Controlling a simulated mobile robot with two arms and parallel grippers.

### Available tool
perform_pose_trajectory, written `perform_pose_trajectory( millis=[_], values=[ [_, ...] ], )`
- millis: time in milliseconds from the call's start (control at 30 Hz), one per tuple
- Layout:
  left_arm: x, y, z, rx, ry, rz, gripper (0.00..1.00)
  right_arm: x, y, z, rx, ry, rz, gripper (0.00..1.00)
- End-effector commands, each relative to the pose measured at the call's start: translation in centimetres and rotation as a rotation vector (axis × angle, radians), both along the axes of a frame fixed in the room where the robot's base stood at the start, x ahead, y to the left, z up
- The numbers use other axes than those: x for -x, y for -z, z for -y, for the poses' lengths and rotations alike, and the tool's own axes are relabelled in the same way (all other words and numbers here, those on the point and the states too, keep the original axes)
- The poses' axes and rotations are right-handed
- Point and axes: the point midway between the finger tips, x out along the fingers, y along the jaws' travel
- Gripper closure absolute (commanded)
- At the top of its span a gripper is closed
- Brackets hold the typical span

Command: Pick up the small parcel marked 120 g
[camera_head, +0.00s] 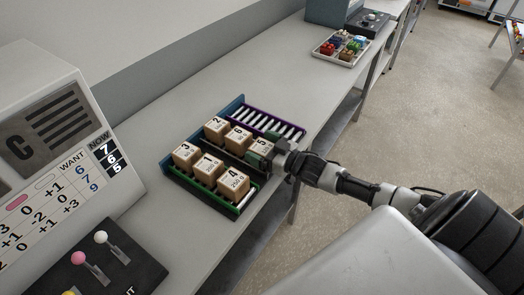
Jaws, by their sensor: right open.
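Several small tan parcels with black numbers sit in a tray (246,203) on the grey bench. The parcel numbered 5 (263,144) is at the right, by my right gripper (259,154), which is open with a dark green fingertip near its front side. The weight print on parcel 5 is too small to read, and its lower part is hidden. Parcels 2 (217,129) and 6 (238,138) stand to its left. Parcels 3 (186,156), 1 (208,168) and 4 (233,183) form the nearer row. I cannot make out which is marked 120 g. My left gripper is not in view.
A purple-edged rack (270,122) with white slats lies behind the parcels. A machine (52,150) with number displays and a lever panel (100,262) stand at the left. A white tray of coloured items (341,49) is farther back. Bare bench lies between.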

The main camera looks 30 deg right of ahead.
Motion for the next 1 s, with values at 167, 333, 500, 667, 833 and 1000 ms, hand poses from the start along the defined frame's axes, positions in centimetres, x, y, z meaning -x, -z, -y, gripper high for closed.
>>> perform_pose_trajectory(
  millis=[167, 333, 500, 667, 833, 1000],
  values=[
    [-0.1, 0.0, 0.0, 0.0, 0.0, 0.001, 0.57, 0.0, 0.1, 0.0, 0.0, 0.0, -0.001, 0.06],
    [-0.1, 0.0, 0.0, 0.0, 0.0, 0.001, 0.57, 0.0, 0.0, 0.0, 0.0, 0.0, -0.001, 0.31],
    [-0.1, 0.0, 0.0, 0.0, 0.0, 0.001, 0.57, 0.0, 0.0, 0.0, 0.0, 0.0, -0.001, 0.57],
    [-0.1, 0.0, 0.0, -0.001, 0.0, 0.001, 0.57, 0.0, 0.0, 0.0, 0.001, 0.0, 0.0, 0.62],
    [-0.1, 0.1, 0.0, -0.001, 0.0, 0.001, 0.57, 0.0, -0.2, 0.0, 0.001, 0.0, 0.001, 0.62],
    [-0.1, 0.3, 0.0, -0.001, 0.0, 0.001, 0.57, 0.0, -1.4, 0.0, 0.002, -0.001, 0.003, 0.62]
  ],
)
